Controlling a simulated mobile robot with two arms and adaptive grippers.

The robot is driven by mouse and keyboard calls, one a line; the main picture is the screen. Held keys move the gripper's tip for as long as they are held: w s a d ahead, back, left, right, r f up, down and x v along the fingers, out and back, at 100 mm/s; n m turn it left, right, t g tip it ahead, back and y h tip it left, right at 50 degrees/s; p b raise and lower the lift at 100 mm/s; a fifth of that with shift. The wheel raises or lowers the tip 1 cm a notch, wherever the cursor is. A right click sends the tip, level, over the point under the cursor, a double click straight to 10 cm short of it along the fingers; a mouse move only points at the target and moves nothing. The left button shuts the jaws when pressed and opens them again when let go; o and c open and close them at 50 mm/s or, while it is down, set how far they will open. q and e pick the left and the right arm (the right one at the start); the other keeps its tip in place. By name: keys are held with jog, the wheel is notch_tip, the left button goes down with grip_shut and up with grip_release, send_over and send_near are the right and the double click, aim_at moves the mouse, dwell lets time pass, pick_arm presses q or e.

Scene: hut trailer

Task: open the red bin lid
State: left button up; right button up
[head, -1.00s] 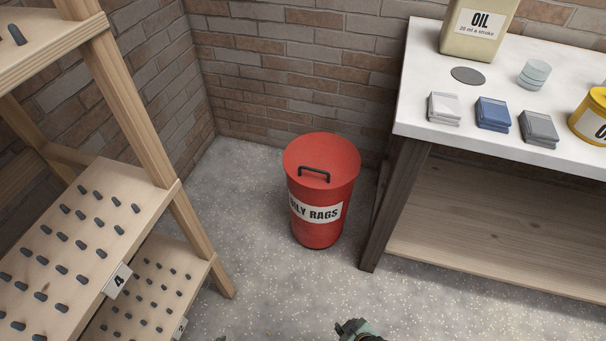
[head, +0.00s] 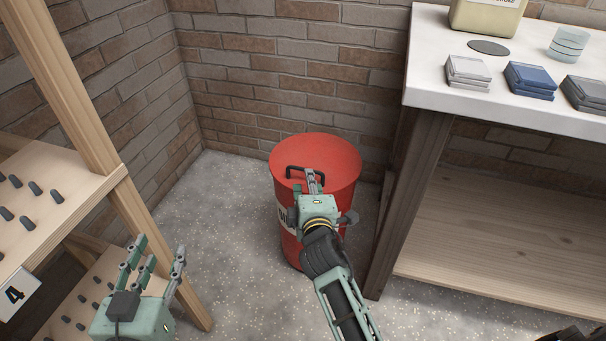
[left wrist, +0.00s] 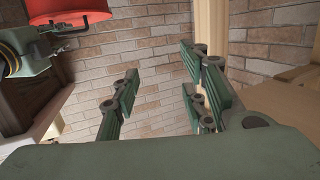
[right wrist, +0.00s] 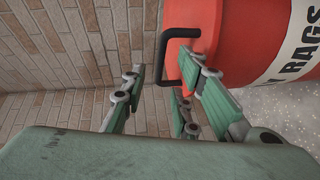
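The red bin (head: 335,160) stands on the floor near the wall corner, its lid down flat. The lid's black U-shaped handle (head: 291,171) is at the lid's left front. My right gripper (head: 313,180) is at the front of the lid, by the handle. In the right wrist view its fingers (right wrist: 165,75) are spread, with the black handle (right wrist: 163,55) near the right-hand fingers; whether they touch is unclear. My left gripper (head: 158,255) is open and empty, low at the left, away from the bin. The bin also shows in the left wrist view (left wrist: 85,8).
A wooden rack (head: 75,80) with grey pegs stands at the left, close to my left gripper. A white-topped bench (head: 430,85) with boxes and an oil can stands right of the bin. Brick walls are behind. Speckled floor (head: 225,200) is clear left of the bin.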

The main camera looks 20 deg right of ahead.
jog(key=b+x, duration=0.1)
jog(key=x, duration=0.5)
jog(key=shift+f+b, duration=0.1)
jog(key=shift+b, duration=0.3)
pick_arm(q)
notch_tip(320, 180, up, 10)
jog(key=d+t+h, duration=0.1)
jog(key=t+h, duration=0.1)
jog(key=t, duration=0.3)
jog(key=shift+s+d, duration=0.15)
pick_arm(e)
jog(key=shift+w+d, duration=0.1)
jog(key=shift+w, duration=0.2)
grip_shut()
pick_arm(q)
jog(key=shift+t, duration=0.3)
